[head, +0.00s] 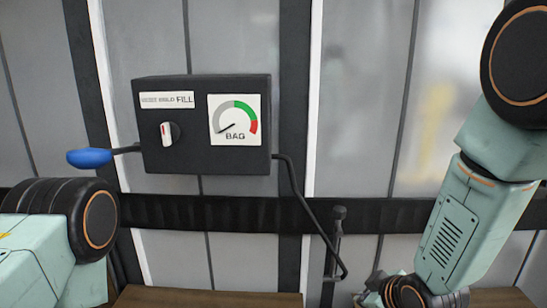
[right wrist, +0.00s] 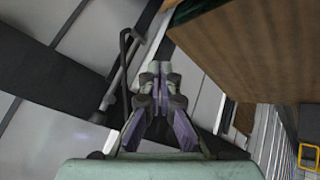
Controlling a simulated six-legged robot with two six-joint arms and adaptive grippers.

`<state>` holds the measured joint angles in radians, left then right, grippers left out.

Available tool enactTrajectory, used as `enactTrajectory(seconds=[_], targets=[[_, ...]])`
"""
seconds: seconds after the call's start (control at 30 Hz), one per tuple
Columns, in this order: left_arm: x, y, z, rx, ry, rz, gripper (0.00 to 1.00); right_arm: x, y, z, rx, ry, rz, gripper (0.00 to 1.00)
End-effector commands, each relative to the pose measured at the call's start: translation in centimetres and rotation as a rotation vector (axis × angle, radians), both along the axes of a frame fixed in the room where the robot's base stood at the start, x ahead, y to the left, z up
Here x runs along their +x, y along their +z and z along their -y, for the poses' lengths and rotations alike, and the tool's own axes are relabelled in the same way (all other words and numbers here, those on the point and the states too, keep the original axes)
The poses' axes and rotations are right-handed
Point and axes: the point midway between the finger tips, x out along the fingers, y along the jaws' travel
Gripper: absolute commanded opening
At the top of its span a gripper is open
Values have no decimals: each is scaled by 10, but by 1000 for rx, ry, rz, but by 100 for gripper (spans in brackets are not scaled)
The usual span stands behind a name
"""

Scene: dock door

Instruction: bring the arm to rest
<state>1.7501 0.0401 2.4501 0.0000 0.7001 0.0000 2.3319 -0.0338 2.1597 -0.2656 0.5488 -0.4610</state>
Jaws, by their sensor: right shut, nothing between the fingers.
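My right arm (head: 455,225) comes in from the right in the head view and hangs bent downward in front of the door. Its right gripper (head: 368,296) is low at the bottom edge, only partly visible. In the right wrist view the right gripper (right wrist: 160,78) has its fingers together with nothing between them. My left arm (head: 55,240) shows at the lower left of the head view. Its gripper is out of the picture.
A black control box (head: 207,125) with a BAG gauge (head: 234,120), a small white-and-red knob (head: 168,133) and a blue-ended lever (head: 90,157) is on the grey door panels. A black hose (head: 300,205) hangs near an upright handle (head: 338,225). A brown wooden block (right wrist: 255,50) is close to the right gripper.

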Motion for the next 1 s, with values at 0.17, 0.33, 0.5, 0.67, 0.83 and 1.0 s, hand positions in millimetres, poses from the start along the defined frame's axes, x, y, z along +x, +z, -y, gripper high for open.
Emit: enactTrajectory(seconds=[0.17, 0.33, 0.5, 0.67, 0.83, 1.0], targets=[[0, -28, 0, 0, 0, 0, 36, -69, -90, 12, 169, -302, -178, 0], [0, -49, 0, 0, 0, 0, 36, -142, -158, 24, 245, -545, -332, 0], [0, -73, 0, 0, 0, 0, 36, -222, -217, 33, 233, -705, -485, 0], [0, -92, 0, 0, 0, 0, 36, -290, -258, 37, 184, -760, -624, 0], [0, -105, 0, 0, 0, 0, 36, -327, -283, 38, 155, -775, -705, 0], [0, -105, 0, 0, 0, 0, 36, -334, -286, 38, 149, -775, -721, 0]])
